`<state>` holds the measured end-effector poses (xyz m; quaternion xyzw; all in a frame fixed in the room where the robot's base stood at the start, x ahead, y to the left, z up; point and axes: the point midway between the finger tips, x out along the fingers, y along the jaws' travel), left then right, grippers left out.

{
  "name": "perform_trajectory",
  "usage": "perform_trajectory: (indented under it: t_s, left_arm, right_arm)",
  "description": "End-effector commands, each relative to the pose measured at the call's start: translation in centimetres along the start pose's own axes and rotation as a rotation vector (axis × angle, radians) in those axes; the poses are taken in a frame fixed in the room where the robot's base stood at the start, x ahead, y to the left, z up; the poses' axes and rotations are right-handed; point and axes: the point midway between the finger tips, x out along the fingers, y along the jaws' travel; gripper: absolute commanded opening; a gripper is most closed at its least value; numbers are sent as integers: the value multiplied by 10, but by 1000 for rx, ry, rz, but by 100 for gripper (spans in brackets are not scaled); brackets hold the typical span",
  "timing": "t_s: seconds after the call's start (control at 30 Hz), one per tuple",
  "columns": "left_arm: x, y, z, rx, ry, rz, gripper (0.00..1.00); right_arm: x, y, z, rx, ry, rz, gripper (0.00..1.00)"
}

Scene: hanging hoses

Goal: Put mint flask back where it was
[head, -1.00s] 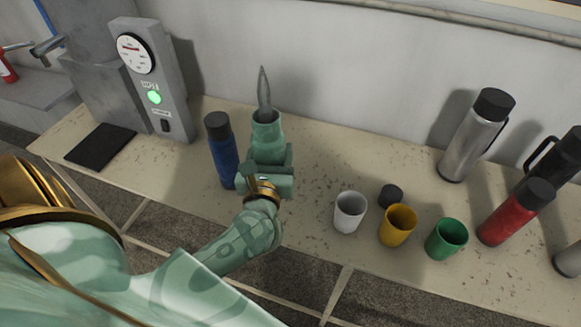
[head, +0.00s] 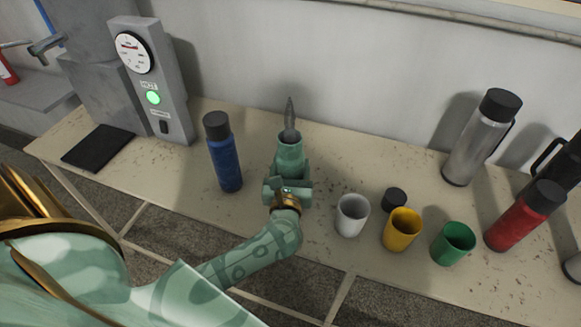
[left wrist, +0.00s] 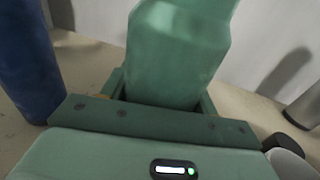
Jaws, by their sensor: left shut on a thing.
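The mint flask (head: 290,158) is upright and uncapped in the head view, between the blue flask and the white cup. A grey pointed thing (head: 289,120) rises at its mouth; I cannot tell what it is. My left gripper (head: 288,185) is shut on the flask's lower part. In the left wrist view the flask (left wrist: 175,50) stands between the fingers (left wrist: 160,105). Its base is hidden, so I cannot tell whether it touches the counter. My right gripper is not in view.
A blue flask (head: 224,158) stands close on the left. White (head: 351,216), yellow (head: 401,230) and green (head: 452,244) cups stand to the right, with a black cap (head: 394,200) behind. Steel (head: 478,145) and red (head: 515,225) flasks stand farther right. A gauge box (head: 155,85) stands back left.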

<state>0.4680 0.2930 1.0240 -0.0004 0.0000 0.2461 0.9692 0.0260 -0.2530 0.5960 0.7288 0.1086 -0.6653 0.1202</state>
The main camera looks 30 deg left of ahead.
Motion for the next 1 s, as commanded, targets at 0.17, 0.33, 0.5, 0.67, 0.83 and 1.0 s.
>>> perform_trajectory:
  t_s: [0.17, 0.33, 0.5, 0.67, 0.83, 1.0]
  left_arm:
    - [0, 0, -3, 0, 1, 0, 65]
    - [0, 0, -2, 0, 0, 0, 81]
    - [0, 0, -2, 0, 0, 0, 81]
    - [-13, 0, -2, 1, 4, 0, 81]
    - [-53, 0, -2, -1, 6, -1, 81]
    - [-91, 0, -2, 0, 5, 0, 81]
  right_arm:
    - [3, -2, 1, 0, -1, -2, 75]
    - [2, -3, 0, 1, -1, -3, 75]
    - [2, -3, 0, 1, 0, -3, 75]
    - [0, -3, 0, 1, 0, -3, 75]
    - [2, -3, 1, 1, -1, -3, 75]
    - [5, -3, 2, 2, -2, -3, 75]
